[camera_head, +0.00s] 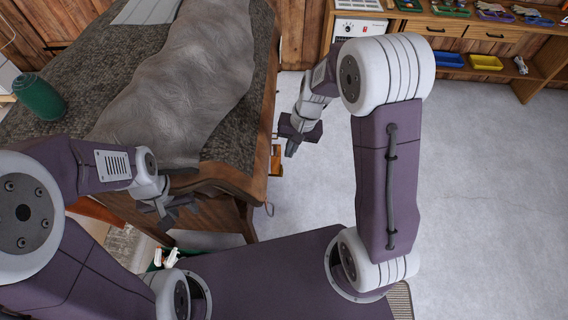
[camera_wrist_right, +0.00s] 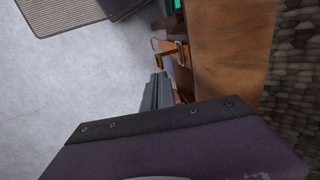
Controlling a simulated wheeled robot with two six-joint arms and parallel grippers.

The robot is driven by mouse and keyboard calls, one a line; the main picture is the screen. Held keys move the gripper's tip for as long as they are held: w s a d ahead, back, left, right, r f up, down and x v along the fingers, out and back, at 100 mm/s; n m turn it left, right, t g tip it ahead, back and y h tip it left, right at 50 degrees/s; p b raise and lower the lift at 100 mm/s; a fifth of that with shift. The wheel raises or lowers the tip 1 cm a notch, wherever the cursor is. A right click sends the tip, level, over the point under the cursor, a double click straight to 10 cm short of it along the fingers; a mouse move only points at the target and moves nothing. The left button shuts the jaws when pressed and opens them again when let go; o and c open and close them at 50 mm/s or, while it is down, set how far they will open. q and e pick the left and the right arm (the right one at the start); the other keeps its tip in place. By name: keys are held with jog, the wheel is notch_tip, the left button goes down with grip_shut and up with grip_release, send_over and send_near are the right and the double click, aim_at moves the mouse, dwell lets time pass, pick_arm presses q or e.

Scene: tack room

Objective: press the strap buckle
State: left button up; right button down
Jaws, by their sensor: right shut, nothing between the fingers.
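A small brass-coloured piece, likely the strap buckle (camera_head: 276,160), sits at the side of the wooden table, below its top edge. It also shows in the right wrist view (camera_wrist_right: 172,57), just beyond my fingertips, with a thin ring beside it. My right gripper (camera_head: 291,149) is shut and empty, pointing down beside the table edge, close to the brass piece. Its closed fingers show in the right wrist view (camera_wrist_right: 159,78), apart from the brass piece as far as I can tell. My left gripper (camera_head: 172,214) hangs by the near table corner; its jaw opening is unclear.
The wooden table (camera_head: 251,158) bears a dark mat, a large grey covered shape (camera_head: 185,80) and a green roll (camera_head: 39,97). A wooden shelf (camera_head: 455,22) with blue and yellow trays stands at the back right. The pale floor (camera_head: 480,180) to the right is clear.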

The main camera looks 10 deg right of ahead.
jog(key=x, duration=0.8)
jog(key=shift+f+b, duration=0.2)
jog(key=shift+b, duration=0.1)
jog(key=shift+w+a, duration=0.1)
